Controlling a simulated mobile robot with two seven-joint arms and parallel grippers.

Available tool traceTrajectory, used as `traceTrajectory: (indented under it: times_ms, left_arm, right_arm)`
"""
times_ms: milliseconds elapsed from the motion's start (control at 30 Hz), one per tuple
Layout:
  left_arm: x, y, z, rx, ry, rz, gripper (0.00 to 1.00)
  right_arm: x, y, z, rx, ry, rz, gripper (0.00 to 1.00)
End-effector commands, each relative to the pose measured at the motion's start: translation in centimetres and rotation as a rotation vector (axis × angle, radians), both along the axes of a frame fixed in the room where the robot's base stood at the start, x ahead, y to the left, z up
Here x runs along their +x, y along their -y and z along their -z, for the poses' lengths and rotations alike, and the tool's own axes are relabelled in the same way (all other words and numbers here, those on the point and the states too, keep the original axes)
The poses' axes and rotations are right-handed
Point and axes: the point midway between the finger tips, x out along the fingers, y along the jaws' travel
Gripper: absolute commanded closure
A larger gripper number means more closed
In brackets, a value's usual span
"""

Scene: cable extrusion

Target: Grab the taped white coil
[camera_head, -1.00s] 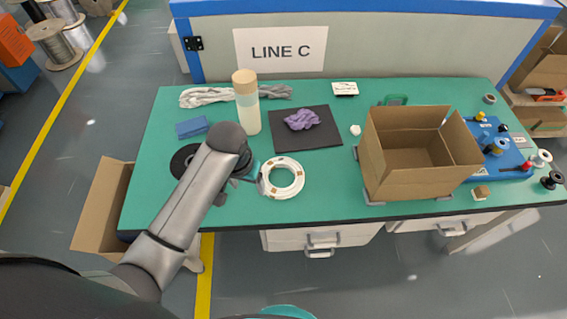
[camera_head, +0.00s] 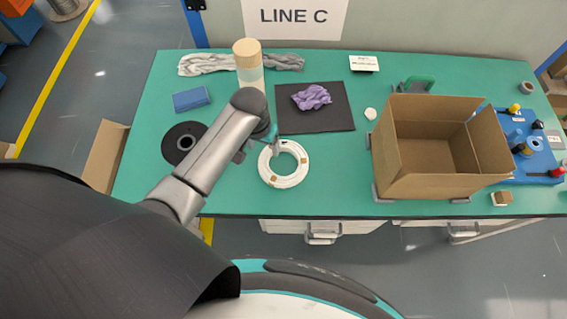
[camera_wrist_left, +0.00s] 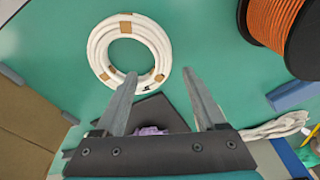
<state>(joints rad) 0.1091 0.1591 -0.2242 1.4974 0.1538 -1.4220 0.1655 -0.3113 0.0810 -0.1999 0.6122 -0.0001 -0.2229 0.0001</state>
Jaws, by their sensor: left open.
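The white coil (camera_head: 284,180), with brown tape patches, lies flat on the green table near its front edge. In the left wrist view the coil (camera_wrist_left: 96,42) is at the upper left, with its centre hole clear. My left gripper (camera_head: 270,138) is at the coil's far-left rim in the head view, its fingers partly hidden by the arm. In the left wrist view my left gripper (camera_wrist_left: 157,92) has its two fingers wide apart with nothing between them. The left finger overlaps the coil's rim in the picture; I cannot tell whether it touches. My right gripper is not in view.
A black spool (camera_head: 171,143) lies left of the coil; the wrist view shows orange cable on it (camera_wrist_left: 258,18). An open cardboard box (camera_head: 430,180) stands right.

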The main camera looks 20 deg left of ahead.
Motion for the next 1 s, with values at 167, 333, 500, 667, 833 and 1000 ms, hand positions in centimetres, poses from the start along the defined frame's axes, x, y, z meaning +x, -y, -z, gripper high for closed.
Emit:
traceTrajectory:
  times_ms: [167, 333, 500, 667, 833, 1000]
  left_arm:
    - [0.2, 0.1, 1.7, -0.001, -0.001, 0.001, 0.28]
    - [0.4, -0.1, 2.7, 0.000, -0.001, 0.001, 0.28]
    - [0.7, -0.7, 5.2, 0.000, -0.002, 0.000, 0.28]
    - [1.0, -0.6, 6.7, -0.001, -0.001, 0.001, 0.28]
    - [1.0, -0.6, 7.0, -0.001, 0.001, 0.002, 0.28]
    - [1.0, -0.6, 7.0, 0.000, 0.001, 0.002, 0.31]
  right_arm:
    - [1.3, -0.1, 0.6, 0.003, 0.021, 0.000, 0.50]
    - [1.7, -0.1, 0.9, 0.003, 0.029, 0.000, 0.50]
    - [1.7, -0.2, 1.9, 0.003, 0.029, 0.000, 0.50]
    - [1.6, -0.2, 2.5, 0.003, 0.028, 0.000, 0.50]
    - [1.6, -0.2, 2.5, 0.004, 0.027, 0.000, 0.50]
    - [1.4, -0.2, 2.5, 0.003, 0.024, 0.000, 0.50]
